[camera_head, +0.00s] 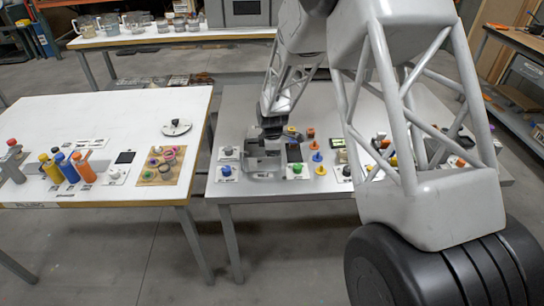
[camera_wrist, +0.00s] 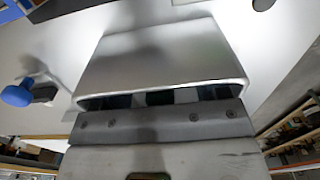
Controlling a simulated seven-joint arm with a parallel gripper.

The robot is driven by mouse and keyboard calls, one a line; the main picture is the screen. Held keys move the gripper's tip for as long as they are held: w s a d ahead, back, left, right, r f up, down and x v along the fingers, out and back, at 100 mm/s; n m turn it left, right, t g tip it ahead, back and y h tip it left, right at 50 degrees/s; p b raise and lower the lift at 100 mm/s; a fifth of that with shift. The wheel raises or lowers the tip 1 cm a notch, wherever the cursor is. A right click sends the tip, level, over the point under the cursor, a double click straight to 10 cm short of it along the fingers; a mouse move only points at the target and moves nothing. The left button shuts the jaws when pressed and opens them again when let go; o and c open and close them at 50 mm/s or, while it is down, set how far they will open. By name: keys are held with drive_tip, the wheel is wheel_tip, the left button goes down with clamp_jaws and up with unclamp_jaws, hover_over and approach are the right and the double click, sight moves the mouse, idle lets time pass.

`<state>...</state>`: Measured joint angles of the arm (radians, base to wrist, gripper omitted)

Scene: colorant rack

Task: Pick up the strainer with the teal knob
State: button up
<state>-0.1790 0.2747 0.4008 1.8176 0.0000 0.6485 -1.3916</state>
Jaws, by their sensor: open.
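I cannot pick out a knob as clearly teal. A green knob (camera_head: 297,169) stands on a white labelled card on the right table, to the right of my gripper. A blue knob (camera_head: 226,170) stands on another card to its left. My gripper (camera_head: 263,166) is open, low over the front left of this table between these knobs. In the wrist view, a blue knob (camera_wrist: 17,95) shows at the left edge. A broad metal part fills the middle and hides what lies below. I see nothing held.
A grey-white knob (camera_head: 228,152) stands behind the blue one. Orange and yellow pieces (camera_head: 317,157) stand to the right. My arm hides much of the right table. The left table (camera_head: 80,115) bears bottles and a wooden board (camera_head: 145,178) with coloured rings. A gap separates the tables.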

idle(0.3)
drive_tip(key=c, duration=1)
drive_tip(key=shift+r, duration=0.15)
drive_tip(key=shift+r, duration=4.9)
